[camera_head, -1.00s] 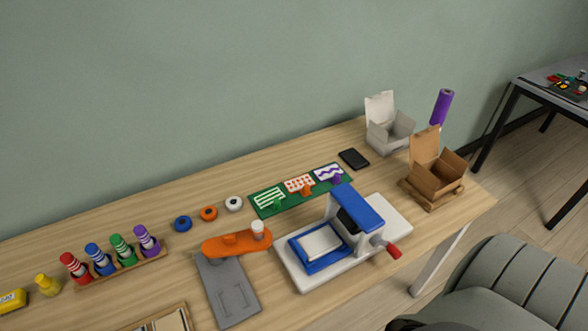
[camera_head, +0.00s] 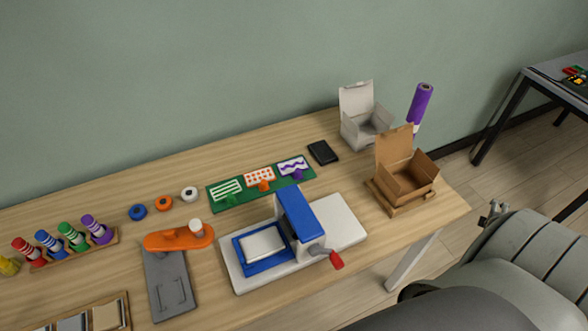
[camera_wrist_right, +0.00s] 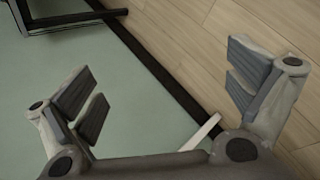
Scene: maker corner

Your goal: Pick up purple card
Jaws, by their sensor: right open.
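The purple card, white with a purple wavy pattern (camera_head: 291,164), is at the right end of a green holder strip (camera_head: 220,204) on the table, with a small purple tab at its front edge. Beside it are an orange-dotted card (camera_head: 259,174) and a green-striped card (camera_head: 226,188). My left gripper is not in view.
A blue and white press (camera_head: 345,215) with a red handle stands in front of the cards. A black flat object (camera_head: 322,152), a white box (camera_head: 365,128) and a cardboard box (camera_head: 404,180) are to the right.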

